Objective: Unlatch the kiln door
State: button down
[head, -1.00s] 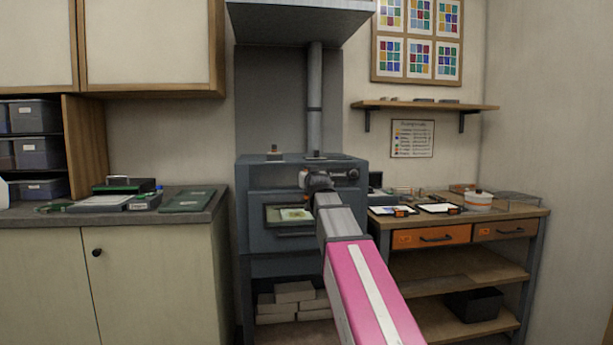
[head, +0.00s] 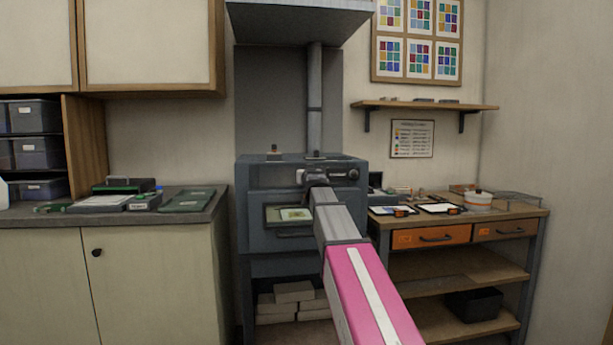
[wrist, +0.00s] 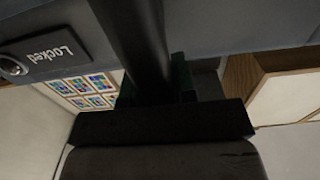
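The grey-blue kiln (head: 345,200) stands against the back wall, its front door with a small window (head: 288,215) closed. My gripper (head: 317,178) is at the upper front of the kiln, at latch height, and hides most of the latch there. In the wrist view a thick dark bar (wrist: 135,40), seemingly the latch handle, runs down between my gripper's dark fingers (wrist: 160,88). They flank it closely, but I cannot tell if they press on it. A label reading "Locked" (wrist: 55,52) with a round metal piece (wrist: 12,66) shows on the kiln front.
A worktop (head: 218,200) with green trays is left of the kiln. A wooden bench (head: 535,211) with orange drawers and glass pieces is at its right. A hood (head: 300,15) hangs above. Pale bricks (head: 293,292) lie below the kiln.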

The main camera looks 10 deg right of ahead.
jog(key=shift+d+m, duration=0.1)
jog(key=shift+m, duration=0.2)
jog(key=d+f+m, duration=0.1)
jog(key=m, duration=0.4)
jog(key=d+f+m, duration=0.1)
jog(key=m, duration=0.5)
jog(key=d+f+m, duration=0.1)
jog(key=m, duration=0.5)
jog(key=shift+d+f, duration=0.25)
jog(key=shift+f, duration=0.1)
jog(key=shift+f+m, duration=0.1)
jog(key=shift+m, duration=0.2)
jog(key=c, duration=0.9)
grip_release()
jog(key=shift+s, duration=0.1)
